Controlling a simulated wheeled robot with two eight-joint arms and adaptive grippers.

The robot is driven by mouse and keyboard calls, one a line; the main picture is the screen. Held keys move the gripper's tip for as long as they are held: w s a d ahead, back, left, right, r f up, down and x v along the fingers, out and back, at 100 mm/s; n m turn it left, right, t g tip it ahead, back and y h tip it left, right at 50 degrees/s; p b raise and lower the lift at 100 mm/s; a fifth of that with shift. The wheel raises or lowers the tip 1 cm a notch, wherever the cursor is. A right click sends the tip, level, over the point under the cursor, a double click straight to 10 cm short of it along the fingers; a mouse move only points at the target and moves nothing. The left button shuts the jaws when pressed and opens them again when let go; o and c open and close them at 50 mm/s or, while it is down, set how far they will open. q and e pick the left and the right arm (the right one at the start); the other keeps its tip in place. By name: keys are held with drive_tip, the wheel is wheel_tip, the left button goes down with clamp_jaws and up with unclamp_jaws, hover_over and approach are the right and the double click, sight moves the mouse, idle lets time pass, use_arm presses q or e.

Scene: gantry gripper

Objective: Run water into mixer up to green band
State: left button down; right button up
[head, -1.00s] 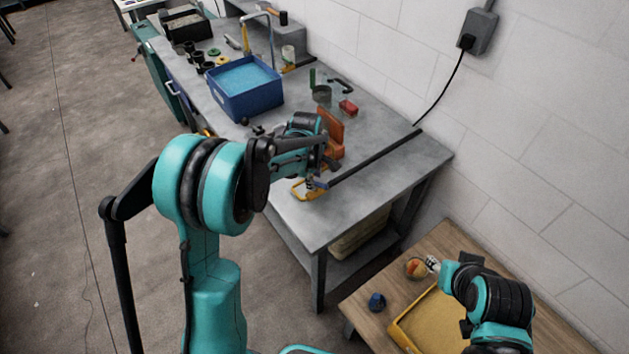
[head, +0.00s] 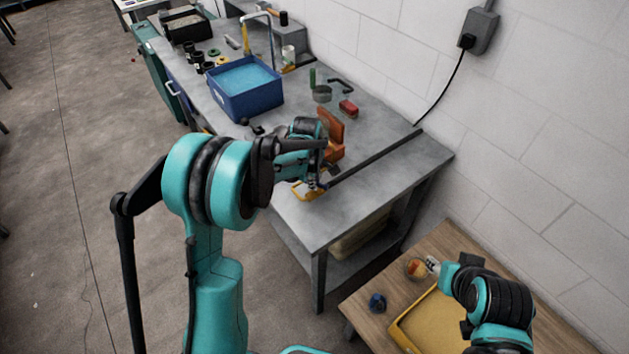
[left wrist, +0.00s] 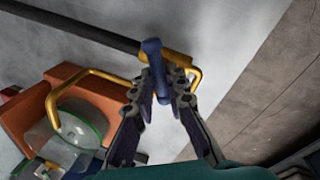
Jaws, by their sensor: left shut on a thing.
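My left gripper (head: 318,180) is shut on a blue lever (left wrist: 153,62) at the near end of the grey workbench. In the left wrist view its two fingers (left wrist: 160,85) close around the lever's lower part. The lever sits on a yellow pipe (left wrist: 92,74) joined to a long black pipe. The yellow pipe curves down over a clear vessel (left wrist: 68,125) with a green band, beside an orange block. I cannot tell the water level in it. My right gripper (head: 440,268) is mostly hidden by its arm at the lower right.
The orange block (head: 333,128) stands on the workbench (head: 385,165). A blue basin (head: 243,98) of water is farther back, with jars and small items around it. A wooden table (head: 365,295) at the lower right holds a yellow tray (head: 425,315), a bowl (head: 416,268) and a blue item (head: 377,302).

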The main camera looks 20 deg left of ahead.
use_arm(q)
drive_tip(key=shift+m, duration=0.3)
drive_tip(key=shift+w+m+b, duration=0.1)
drive_tip(key=shift+m+b, duration=0.25)
drive_tip(key=shift+m, duration=0.85)
drive_tip(key=shift+w+m+h, duration=0.1)
drive_tip(key=shift+m+h, duration=0.4)
drive_tip(key=shift+m, duration=0.9)
drive_tip(key=c, duration=1.5)
unclamp_jaws()
drive_tip(key=shift+c, duration=0.2)
drive_tip(key=shift+r, duration=0.1)
drive_tip(key=v, duration=1.2)
drive_tip(key=shift+w, duration=0.2)
